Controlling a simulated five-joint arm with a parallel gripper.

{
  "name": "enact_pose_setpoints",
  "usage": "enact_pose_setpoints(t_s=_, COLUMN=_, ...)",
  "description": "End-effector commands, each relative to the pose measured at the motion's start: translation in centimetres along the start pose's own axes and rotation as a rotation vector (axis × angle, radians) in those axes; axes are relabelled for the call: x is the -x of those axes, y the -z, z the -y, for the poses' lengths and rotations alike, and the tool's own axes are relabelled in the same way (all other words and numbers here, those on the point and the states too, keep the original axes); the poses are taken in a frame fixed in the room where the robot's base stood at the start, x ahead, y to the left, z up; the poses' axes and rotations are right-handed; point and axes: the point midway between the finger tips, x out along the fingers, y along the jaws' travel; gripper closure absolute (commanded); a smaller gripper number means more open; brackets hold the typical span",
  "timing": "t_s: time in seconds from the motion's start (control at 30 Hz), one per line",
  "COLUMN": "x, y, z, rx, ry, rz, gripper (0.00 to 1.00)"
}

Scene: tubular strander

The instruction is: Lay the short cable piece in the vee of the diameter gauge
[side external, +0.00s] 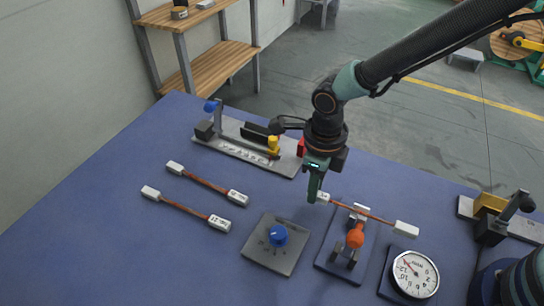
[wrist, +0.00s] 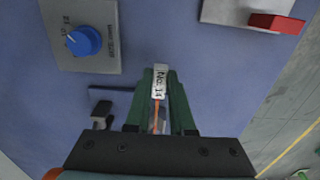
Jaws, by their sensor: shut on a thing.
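My gripper (side external: 318,190) points down, its green fingers shut on the white tagged end of a short copper cable piece (side external: 375,216). The tag (wrist: 160,82) reads "No. 14" in the wrist view, between the fingertips (wrist: 161,88). In the side view the cable runs right and toward the camera to a second white end (side external: 406,229). It passes across the back of a dark plate (side external: 330,262) with a notched white block and an orange knob (side external: 355,237). Whether it touches that block, I cannot tell. A round dial (side external: 415,273) stands on a plate to the right; which fixture holds the vee is unclear.
Two other tagged cable pieces (side external: 208,184) (side external: 187,210) lie on the blue table at left. A blue-knobbed plate (side external: 277,236) sits left of the gripper. A long grey fixture (side external: 245,145) with a yellow part stands behind. The front left table is clear.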

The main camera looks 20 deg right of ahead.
Motion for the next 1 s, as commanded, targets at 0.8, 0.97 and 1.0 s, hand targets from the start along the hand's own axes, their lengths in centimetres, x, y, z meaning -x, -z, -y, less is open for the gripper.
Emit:
enact_pose_setpoints(t_s=0.8, x=0.5, y=-0.1, z=0.0, rx=0.0, ry=0.0, rz=0.002, gripper=0.44)
enact_pose_setpoints(t_s=0.97, x=2.8, y=-0.1, z=0.0, rx=0.0, ry=0.001, rz=0.005, gripper=0.44)
enact_pose_setpoints(t_s=1.0, x=3.6, y=-0.1, z=0.0, rx=0.0, ry=0.001, rz=0.006, gripper=0.44)
